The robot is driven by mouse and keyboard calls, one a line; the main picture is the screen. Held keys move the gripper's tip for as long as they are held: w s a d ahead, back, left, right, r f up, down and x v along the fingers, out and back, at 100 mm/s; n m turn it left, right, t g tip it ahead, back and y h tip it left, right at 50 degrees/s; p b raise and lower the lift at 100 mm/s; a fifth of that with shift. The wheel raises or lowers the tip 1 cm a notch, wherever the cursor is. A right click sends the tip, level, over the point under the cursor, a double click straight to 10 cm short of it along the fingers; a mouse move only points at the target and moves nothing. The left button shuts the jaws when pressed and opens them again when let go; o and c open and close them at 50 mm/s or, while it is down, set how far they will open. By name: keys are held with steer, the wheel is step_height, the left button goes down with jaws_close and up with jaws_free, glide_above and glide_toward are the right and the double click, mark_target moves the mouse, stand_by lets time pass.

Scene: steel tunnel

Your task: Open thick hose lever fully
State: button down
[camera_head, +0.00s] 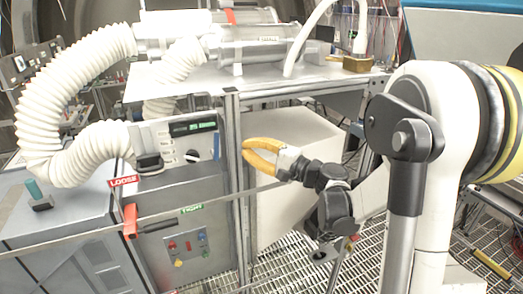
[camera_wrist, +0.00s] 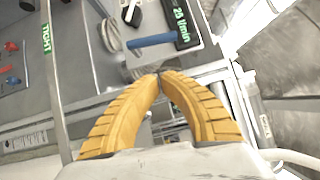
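Which lever belongs to the thick hose is not clear. My gripper (camera_head: 245,149) has yellow fingers pointing left, right of the panel. In the wrist view its tips (camera_wrist: 160,73) nearly meet below the blue lever, with nothing visibly held.
A red-orange handle (camera_head: 130,220) sits below a red LOOSE label (camera_head: 124,181); a green TIGHT label (camera_head: 191,209) is to its right. A thin rail crosses before the machine. A metal frame post (camera_head: 238,190) stands close to my fingers. Grated floor lies below right.

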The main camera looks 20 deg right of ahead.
mark_target(209, 140)
steer(key=a, duration=0.1)
steer(key=w+a+p, duration=0.1)
steer(key=a, duration=0.1)
steer(key=w+a, duration=0.1)
steer(key=shift+w+a+r, duration=0.15)
steer(key=shift+a+r, duration=0.15)
steer(key=shift+a, duration=0.1)
steer(key=shift+a, duration=0.1)
steer(key=shift+a+r+n+g+p, duration=0.3)
steer(key=shift+a+n+p, duration=0.1)
steer(key=shift+a+n, duration=0.25)
steer(key=shift+d+f, duration=0.1)
steer(key=shift+d, duration=0.05)
